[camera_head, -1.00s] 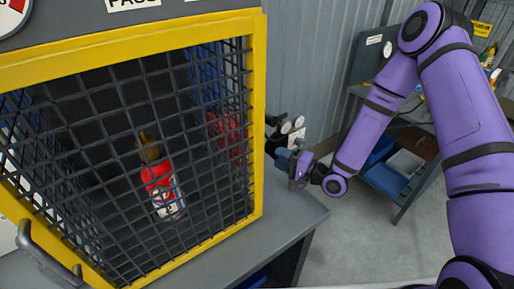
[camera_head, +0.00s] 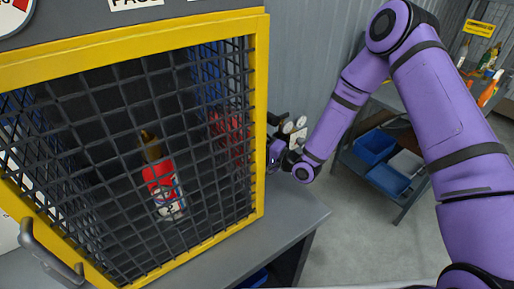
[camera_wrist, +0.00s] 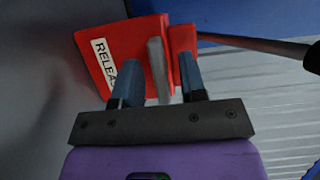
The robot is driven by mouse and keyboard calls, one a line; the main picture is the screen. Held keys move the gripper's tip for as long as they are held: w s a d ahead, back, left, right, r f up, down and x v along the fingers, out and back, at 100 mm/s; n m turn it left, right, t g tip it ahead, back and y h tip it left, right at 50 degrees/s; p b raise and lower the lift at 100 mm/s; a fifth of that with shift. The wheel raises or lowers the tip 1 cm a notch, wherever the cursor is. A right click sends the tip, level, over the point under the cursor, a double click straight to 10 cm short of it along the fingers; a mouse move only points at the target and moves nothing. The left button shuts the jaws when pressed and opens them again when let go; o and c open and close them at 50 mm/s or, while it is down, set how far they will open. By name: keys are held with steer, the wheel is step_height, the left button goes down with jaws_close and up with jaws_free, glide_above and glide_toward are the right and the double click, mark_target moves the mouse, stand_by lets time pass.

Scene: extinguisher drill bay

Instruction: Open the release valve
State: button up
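The release valve shows in the wrist view as a red block (camera_wrist: 104,50) with a white label reading "RELEA", the rest hidden behind a finger. A grey lever (camera_wrist: 157,68) stands up in front of it. My gripper (camera_wrist: 160,72) is open, with one blue finger on each side of the lever. A gap shows between the lever and the right finger; the left finger is very close, and I cannot tell if it touches. In the head view my gripper (camera_head: 274,155) is at the right side of the yellow-framed cage (camera_head: 258,110), partly hidden by its frame.
A red and white extinguisher (camera_head: 163,185) stands behind the cage's mesh. Gauges (camera_head: 294,125) are beside the cage, close to my gripper. A grey bench (camera_head: 295,212) carries the cage. A shelf with blue bins (camera_head: 375,147) stands at the right. A dark rod (camera_wrist: 265,45) crosses the wrist view's upper right.

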jaws_close()
steer(key=n+h, duration=0.1)
steer(key=n, duration=0.2)
steer(key=shift+h, duration=0.3)
steer(key=shift+r+n+h, duration=0.1)
steer(key=shift+n+h, duration=0.5)
steer(key=shift+n, duration=0.9)
jaws_free()
